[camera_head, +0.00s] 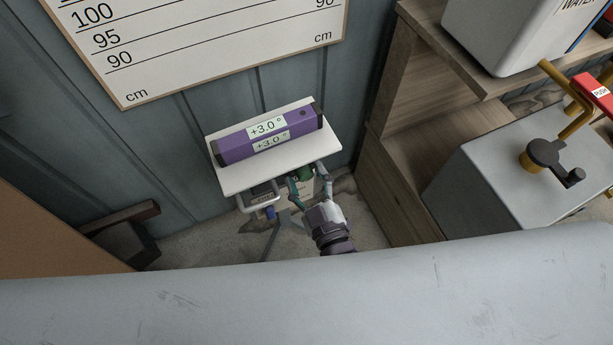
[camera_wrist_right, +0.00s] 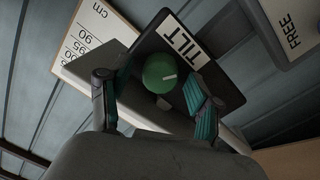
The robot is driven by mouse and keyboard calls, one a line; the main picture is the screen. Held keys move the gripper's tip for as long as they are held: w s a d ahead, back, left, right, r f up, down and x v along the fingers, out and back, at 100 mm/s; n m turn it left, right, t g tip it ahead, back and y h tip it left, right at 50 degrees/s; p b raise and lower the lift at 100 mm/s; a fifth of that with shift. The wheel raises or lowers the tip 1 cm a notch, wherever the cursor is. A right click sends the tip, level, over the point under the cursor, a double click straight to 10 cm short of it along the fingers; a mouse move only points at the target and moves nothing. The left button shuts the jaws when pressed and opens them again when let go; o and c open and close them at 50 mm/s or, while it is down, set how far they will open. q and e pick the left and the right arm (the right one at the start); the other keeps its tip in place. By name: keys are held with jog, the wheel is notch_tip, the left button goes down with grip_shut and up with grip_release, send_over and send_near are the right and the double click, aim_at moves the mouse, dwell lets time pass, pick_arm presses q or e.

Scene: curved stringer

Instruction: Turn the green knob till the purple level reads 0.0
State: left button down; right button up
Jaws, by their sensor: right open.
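The purple level (camera_head: 267,136) lies on a white tilting plate (camera_head: 232,180) by the wall and reads +3.0°. The green knob (camera_head: 305,174) shows partly under the plate's front edge, behind my right gripper. In the right wrist view the green knob (camera_wrist_right: 160,73) has a white mark and sits on a dark panel labelled TILT (camera_wrist_right: 181,42). My right gripper (camera_head: 309,179) is open, and its fingers (camera_wrist_right: 158,103) stand on either side of the knob, a little short of it. I cannot tell whether they touch it. My left gripper is not in view.
A FREE label (camera_wrist_right: 292,27) is on another panel at the right in the wrist view. A wooden shelf (camera_head: 393,150) stands right of the plate, with a grey box with a crank (camera_head: 490,165) beyond. A pale grey surface (camera_head: 300,300) crosses the front.

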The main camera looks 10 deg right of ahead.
jog(key=c, duration=1.1)
jog(key=shift+c, duration=0.2)
